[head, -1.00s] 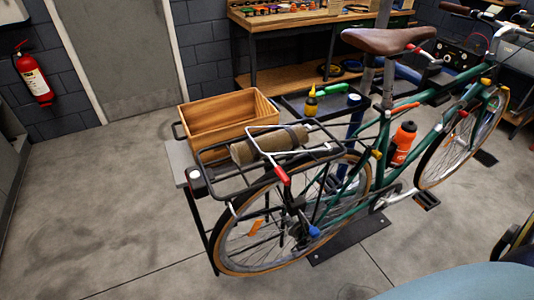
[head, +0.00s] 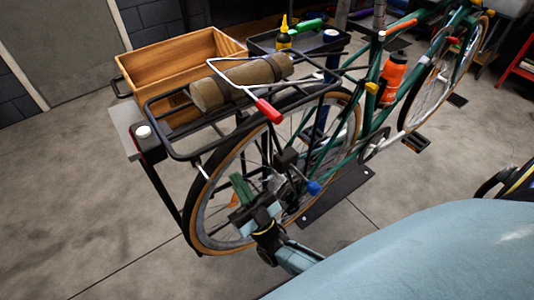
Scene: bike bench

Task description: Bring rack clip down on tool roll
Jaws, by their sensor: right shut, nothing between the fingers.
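The rack clip is a silver wire frame with a red end (head: 268,110). Its wire crosses in front of and above the tool roll in the head view, and the red end sticks out towards me past the rack's near side. I cannot tell if the wire touches the roll. The tool roll (head: 207,95) is a brown rolled bundle lying across the black rear rack (head: 185,157). My right gripper (head: 246,204) is shut and empty, beside the rear wheel, below the red end and apart from it. My left gripper is not in view.
A wooden box (head: 150,74) stands behind the rack. A dark tray (head: 262,43) with a yellow-topped bottle (head: 284,36) is farther back. The rear wheel (head: 203,215) and an orange bottle (head: 393,75) on the frame are close by. The floor at left is clear.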

